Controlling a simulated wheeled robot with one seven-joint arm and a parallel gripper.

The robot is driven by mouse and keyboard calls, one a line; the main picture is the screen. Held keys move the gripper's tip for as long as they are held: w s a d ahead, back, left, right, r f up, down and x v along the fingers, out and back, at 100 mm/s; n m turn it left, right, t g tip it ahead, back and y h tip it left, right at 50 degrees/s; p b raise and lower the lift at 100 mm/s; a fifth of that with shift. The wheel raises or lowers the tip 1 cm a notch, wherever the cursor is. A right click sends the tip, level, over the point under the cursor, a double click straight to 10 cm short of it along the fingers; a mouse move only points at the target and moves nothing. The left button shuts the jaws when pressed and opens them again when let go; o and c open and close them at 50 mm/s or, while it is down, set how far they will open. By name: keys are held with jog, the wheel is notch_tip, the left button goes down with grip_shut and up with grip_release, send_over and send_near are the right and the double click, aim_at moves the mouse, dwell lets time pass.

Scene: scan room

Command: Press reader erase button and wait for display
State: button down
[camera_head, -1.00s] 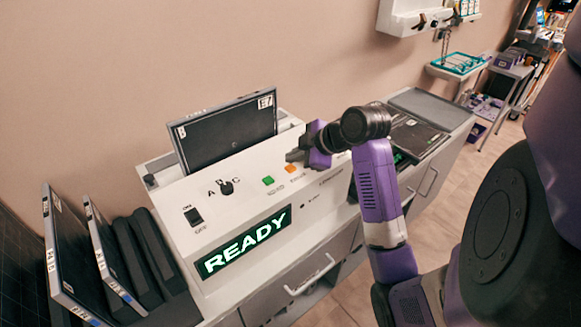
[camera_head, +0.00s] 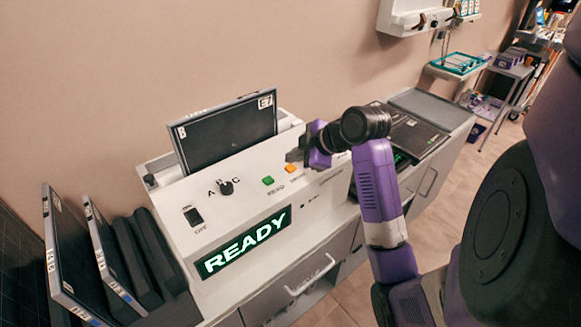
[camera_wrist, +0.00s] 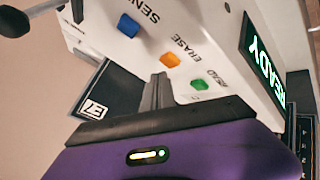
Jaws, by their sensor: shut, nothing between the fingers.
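The reader (camera_head: 235,220) is a white machine with a sloped panel. Its display (camera_head: 243,243) reads READY in green letters. The orange erase button (camera_head: 291,169) sits right of the green read button (camera_head: 268,181). In the wrist view the erase button (camera_wrist: 169,60) lies between the blue button (camera_wrist: 128,26) and the green button (camera_wrist: 199,84). My gripper (camera_head: 293,155) is shut and empty, just behind the erase button in the head view. In the wrist view its fingertips (camera_wrist: 158,80) are close to the erase button; contact cannot be told.
A dark cassette (camera_head: 228,135) marked E7 stands in the reader's top slot. More dark cassettes (camera_head: 75,250) stand in a rack at the left. A rotary knob (camera_head: 226,187) and a black switch (camera_head: 193,217) are on the panel. A flat dark plate (camera_head: 415,135) lies to the right.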

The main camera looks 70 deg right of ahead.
aim_at(294, 169)
jog(key=shift+f, duration=0.1)
jog(key=shift+f+b, duration=0.3)
jog(key=shift+b, duration=0.15)
jog(key=shift+f+b, duration=0.45)
jog(key=shift+f, duration=0.15)
dwell(0.7)
jog(key=shift+r, duration=0.1)
jog(key=shift+r+p, duration=0.75)
jog(key=shift+r, duration=0.15)
notch_tip(294, 169, up, 5)
jog(key=p, duration=0.4)
jog(key=shift+r, duration=0.1)
dwell(0.9)
